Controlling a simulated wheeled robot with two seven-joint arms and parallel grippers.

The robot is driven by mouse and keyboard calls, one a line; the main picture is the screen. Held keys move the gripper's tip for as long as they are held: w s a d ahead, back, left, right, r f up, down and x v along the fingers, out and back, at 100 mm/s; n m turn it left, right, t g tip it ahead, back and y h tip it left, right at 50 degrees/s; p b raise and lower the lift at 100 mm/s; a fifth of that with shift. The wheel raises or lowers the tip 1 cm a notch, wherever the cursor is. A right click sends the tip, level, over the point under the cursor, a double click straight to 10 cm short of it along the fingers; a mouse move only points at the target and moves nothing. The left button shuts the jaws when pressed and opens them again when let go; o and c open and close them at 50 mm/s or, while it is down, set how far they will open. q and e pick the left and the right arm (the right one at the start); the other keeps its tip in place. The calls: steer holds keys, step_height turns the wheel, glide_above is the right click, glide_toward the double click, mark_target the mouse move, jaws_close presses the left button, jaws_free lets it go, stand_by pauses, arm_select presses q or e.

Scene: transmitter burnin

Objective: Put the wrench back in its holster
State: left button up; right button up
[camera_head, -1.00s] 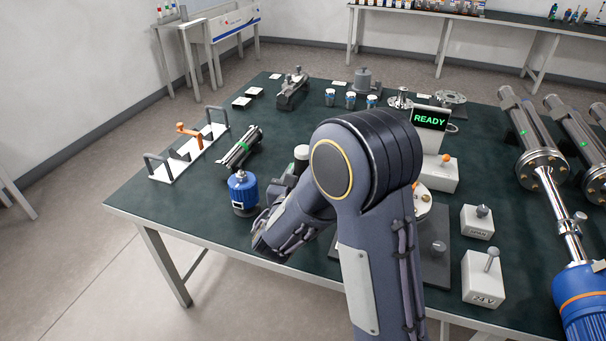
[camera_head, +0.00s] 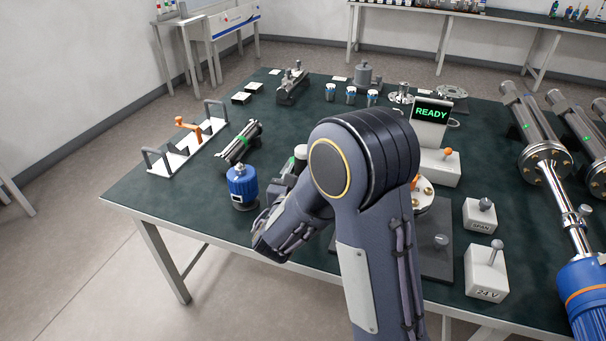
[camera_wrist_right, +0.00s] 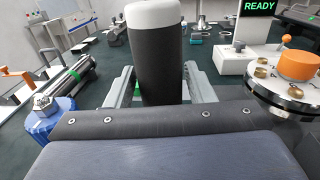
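A black upright cylinder with a white cap (camera_wrist_right: 156,55) stands between the two grey fingers of my right gripper (camera_wrist_right: 160,80) in the right wrist view. Its sides are close to both fingers, and its lower end is hidden behind my wrist. Whether the fingers press on it cannot be told. In the head view the light cap (camera_head: 300,152) shows just left of my right arm, which covers most of the gripper. I cannot make out for certain which thing is the wrench or its holster. My left gripper is out of view.
A blue cylindrical unit (camera_head: 242,186) stands left of my right wrist. A clamp-like tool (camera_head: 240,143) and a white rack with an orange handle (camera_head: 188,150) lie farther left. A READY display (camera_head: 431,112) and white blocks (camera_head: 485,272) stand right. The front-left table corner is clear.

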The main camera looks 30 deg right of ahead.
steer(key=shift+o, duration=1.4)
steer(key=shift+f, duration=0.15)
steer(key=v, duration=0.7)
steer(key=shift+s+a, duration=0.25)
steer(key=shift+s, duration=0.1)
